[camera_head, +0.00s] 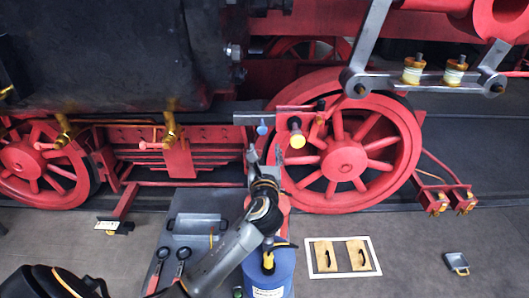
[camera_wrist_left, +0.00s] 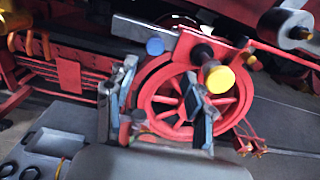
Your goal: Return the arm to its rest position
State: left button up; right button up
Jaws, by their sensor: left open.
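My left arm (camera_head: 228,258) comes in from the lower left and stretches up and forward. Its gripper (camera_head: 265,156) is open and empty in front of the red spoked wheel (camera_head: 343,160). In the left wrist view the two fingers of the gripper (camera_wrist_left: 156,95) stand apart, with the wheel (camera_wrist_left: 165,101) showing between and behind them. A yellow-capped fitting (camera_head: 297,140) and a blue-capped one (camera_head: 262,129) sit just above the gripper. In the left wrist view the yellow cap (camera_wrist_left: 219,79) is close behind the right finger. My right gripper is not in view.
A grey tray (camera_head: 192,222) with tools and a blue container (camera_head: 270,272) stand below the arm. Two wooden blocks lie on a white-edged mat (camera_head: 316,270). A small metal pan (camera_head: 457,261) lies at right. Metal rods (camera_head: 425,80) hang at upper right. Floor at right is mostly clear.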

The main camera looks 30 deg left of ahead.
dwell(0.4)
pick_arm(q)
jog(key=s+d+f+n+g+h, duration=0.2)
jog(key=s+d+f+n+g, duration=0.1)
jog(key=s+f+n, duration=0.5)
jog(key=s+d+f+n+g+h, duration=0.2)
jog(key=s+f+n+g+h, duration=0.15)
jog(key=s+f+n, duration=0.5)
jog(key=s+d+f+n+g+h, duration=0.2)
jog(key=s+d+f+n+g, duration=0.15)
jog(key=s+n, duration=0.4)
jog(key=s+d+f+n+g+h, duration=0.2)
jog(key=s+d+n, duration=0.25)
jog(key=s, duration=0.55)
notch_tip(320, 180, down, 28)
jog(key=s+g+b, duration=0.1)
jog(key=s+b, duration=0.1)
jog(key=s, duration=0.1)
jog(key=s+a+f+m+g, duration=0.1)
jog(key=s+a+f, duration=0.1)
jog(key=s+f, duration=1.3)
jog(key=shift+s+a+f+b, duration=0.15)
jog(key=shift+s+f+b, duration=0.15)
jog(key=shift+b, duration=0.05)
